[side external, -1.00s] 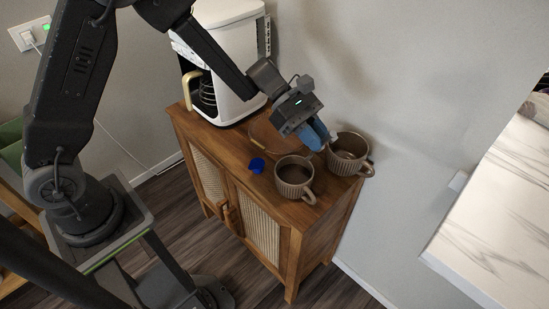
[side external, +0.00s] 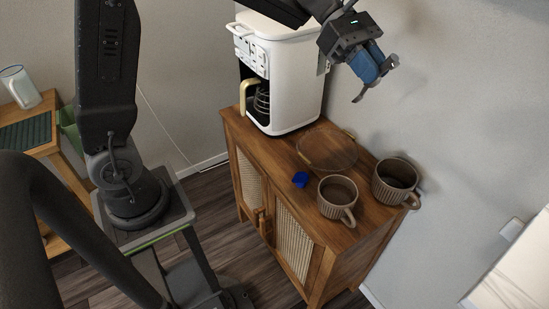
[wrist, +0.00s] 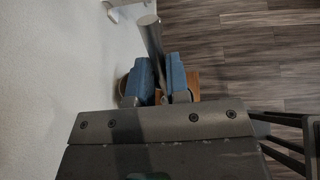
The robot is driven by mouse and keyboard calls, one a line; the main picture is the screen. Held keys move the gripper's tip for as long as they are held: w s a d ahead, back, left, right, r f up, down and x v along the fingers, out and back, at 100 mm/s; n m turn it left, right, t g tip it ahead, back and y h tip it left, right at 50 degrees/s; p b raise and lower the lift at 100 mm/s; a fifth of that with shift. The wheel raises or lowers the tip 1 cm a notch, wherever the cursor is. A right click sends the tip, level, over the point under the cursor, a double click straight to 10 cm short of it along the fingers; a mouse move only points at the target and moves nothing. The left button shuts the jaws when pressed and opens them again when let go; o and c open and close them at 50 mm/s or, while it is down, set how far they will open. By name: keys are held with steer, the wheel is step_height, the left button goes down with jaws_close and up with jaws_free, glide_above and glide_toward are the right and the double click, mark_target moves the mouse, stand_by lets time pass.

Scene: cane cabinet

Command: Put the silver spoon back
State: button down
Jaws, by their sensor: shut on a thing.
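My gripper (side external: 370,70), with blue fingers, is raised beside the wall, high above the right part of the cane cabinet (side external: 325,275). It is shut on a grey metallic piece, apparently the silver spoon (wrist: 153,42), which sticks out between the blue fingers (wrist: 155,80) in the wrist view. In the side view, only small grey ends of it show past the fingers. Two brown ribbed mugs stand on the cabinet top: a front one (side external: 337,198) and one at the right rear (side external: 394,183). Both are below the gripper and apart from it.
A white coffee maker (side external: 290,75) with a glass pot stands at the cabinet's left rear. A wooden side table (side external: 62,165) holds a clear pitcher (side external: 20,88).

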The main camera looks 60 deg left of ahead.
steer(key=s+a+n+t, duration=0.1)
steer(key=s+a, duration=0.3)
steer(key=a, duration=0.7)
steer(key=s+a+n+t+y, duration=0.15)
steer(key=s+a, duration=0.25)
steer(key=a, duration=0.6)
steer(key=s+a+n+t, duration=0.2)
steer(key=s+a, duration=0.2)
steer(key=a, duration=0.7)
step_height(320, 180, down, 20)
steer(key=f, duration=0.1)
steer(key=shift+m+h, duration=0.25)
steer(key=shift+w+d+f, duration=1.4)
steer(key=shift+d+f, duration=0.15)
steer(key=shift+f, duration=0.3)
steer(key=shift+w+d+f, duration=1.45)
steer(key=shift+d+f, duration=0.15)
steer(key=shift+f, duration=0.25)
steer(key=shift+w+d+f, duration=1.4)
steer(key=shift+d+f, duration=0.15)
steer(key=shift+f, duration=0.3)
steer(key=shift+f, duration=0.15)
steer(key=c, duration=1.5)
jaws_free()
steer(key=o, duration=0.4)
